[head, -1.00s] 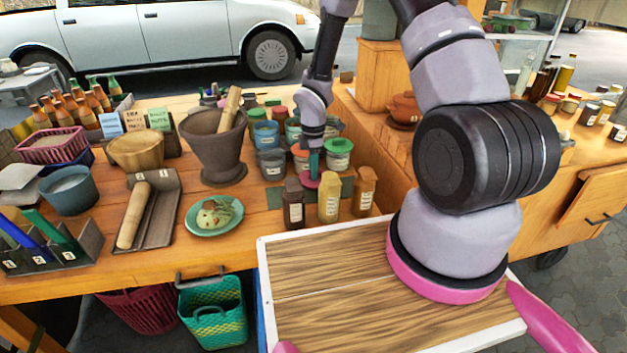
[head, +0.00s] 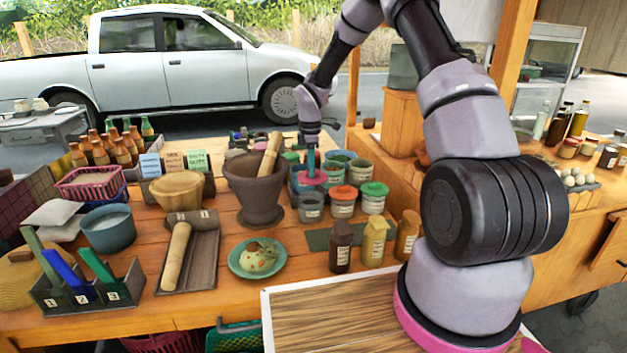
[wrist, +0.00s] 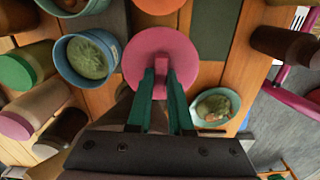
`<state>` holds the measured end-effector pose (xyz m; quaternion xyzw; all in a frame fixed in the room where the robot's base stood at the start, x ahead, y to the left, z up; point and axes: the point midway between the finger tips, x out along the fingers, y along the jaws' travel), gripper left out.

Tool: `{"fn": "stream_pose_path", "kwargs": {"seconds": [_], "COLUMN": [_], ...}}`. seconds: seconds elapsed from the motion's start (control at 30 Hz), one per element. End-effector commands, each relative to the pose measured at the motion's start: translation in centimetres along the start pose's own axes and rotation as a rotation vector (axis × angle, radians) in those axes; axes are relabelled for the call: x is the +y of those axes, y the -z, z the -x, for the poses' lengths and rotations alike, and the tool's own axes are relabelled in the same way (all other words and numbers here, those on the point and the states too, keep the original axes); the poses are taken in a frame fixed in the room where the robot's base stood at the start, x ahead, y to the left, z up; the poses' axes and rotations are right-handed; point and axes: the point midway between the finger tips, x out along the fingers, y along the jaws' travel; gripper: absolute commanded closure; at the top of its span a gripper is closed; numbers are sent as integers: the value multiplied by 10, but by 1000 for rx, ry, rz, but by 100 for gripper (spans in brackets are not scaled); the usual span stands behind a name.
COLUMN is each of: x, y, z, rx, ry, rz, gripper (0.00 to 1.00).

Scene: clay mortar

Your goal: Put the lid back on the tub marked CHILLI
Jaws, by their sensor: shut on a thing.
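My gripper (head: 311,165) is shut on a pink lid (head: 314,178), held flat above the tubs. In the wrist view the green fingers pinch the lid (wrist: 160,52) at its small knob. In the head view the lid shows just above and behind a grey tub (head: 311,207) with a pale label. An open blue tub (wrist: 88,58) with green contents stands beside the lid in the wrist view. The tub labels are too small to read, so I cannot tell which is marked CHILLI. The lid hides what lies under it.
Tubs with an orange lid (head: 343,192) and a green lid (head: 375,188) stand at right. The mortar (head: 254,185) with its pestle is close on the left. Bottles (head: 341,246) stand in front by a green mat (head: 318,240). A plate (head: 258,258) holds food.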

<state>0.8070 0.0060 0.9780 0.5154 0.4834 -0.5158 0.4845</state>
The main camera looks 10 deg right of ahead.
Motion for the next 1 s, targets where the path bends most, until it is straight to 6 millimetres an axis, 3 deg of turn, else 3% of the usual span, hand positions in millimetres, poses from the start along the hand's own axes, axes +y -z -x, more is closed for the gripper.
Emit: {"fn": "stream_pose_path", "kwargs": {"seconds": [0.23,0.7,1.0], "x": [3,3,3], "y": [0,0,0], "z": [-8,-51,-62], "rx": [1,1,1], "ry": [3,2,1], "rz": [-2,-1,-2], "gripper": [100,100,100]}}
